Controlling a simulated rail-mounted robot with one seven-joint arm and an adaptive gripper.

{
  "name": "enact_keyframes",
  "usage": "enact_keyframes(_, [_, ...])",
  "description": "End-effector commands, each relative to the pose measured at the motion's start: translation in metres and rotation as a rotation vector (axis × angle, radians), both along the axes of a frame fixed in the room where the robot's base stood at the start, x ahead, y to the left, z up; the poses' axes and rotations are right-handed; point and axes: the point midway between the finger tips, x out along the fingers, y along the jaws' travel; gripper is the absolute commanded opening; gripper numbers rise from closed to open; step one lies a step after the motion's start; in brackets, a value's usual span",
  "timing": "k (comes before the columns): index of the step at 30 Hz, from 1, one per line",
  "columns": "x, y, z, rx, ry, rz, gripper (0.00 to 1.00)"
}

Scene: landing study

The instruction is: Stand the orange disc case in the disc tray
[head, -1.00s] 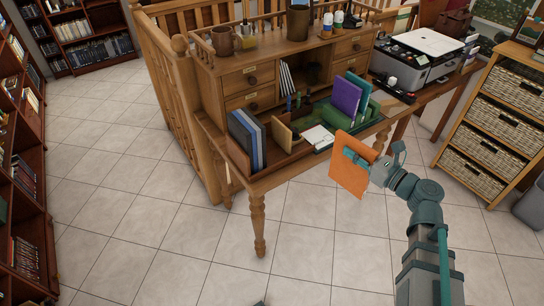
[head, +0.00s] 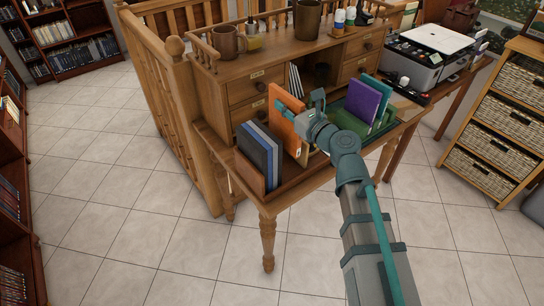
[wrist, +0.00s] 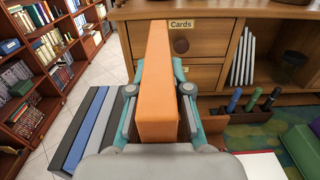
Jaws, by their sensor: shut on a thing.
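The orange disc case (head: 287,122) is upright, above the wooden desk and just right of the blue and dark cases (head: 259,153). My gripper (head: 312,118) is shut on its near edge. In the wrist view the orange case (wrist: 159,85) stands between the two fingers (wrist: 160,112). The blue and dark cases stand in a wooden tray (head: 249,173) at the desk's front left. A green holder (head: 378,135) to the right bears purple and green cases (head: 364,100). I cannot tell whether the orange case's lower edge touches anything; my gripper and arm partly hide it.
Drawers (head: 248,86) rise close behind the orange case. Pale upright cases (wrist: 242,58) fill a pigeonhole, and pens (wrist: 252,98) stand in a rack to the right. A mug (head: 229,41) sits on the upper shelf. A printer (head: 433,51) is at the far right.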

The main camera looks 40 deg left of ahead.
Motion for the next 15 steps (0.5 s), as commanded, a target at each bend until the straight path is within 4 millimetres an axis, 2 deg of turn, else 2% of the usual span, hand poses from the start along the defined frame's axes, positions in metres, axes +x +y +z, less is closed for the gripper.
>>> enact_keyframes(4, [0.001,0.000,-0.008,0.000,0.001,-0.004,0.00])
enact_keyframes(12, [0.001,-0.001,-0.052,0.000,0.003,-0.005,0.00])
enact_keyframes(15, [0.001,0.000,-0.060,-0.001,0.001,-0.005,0.00])
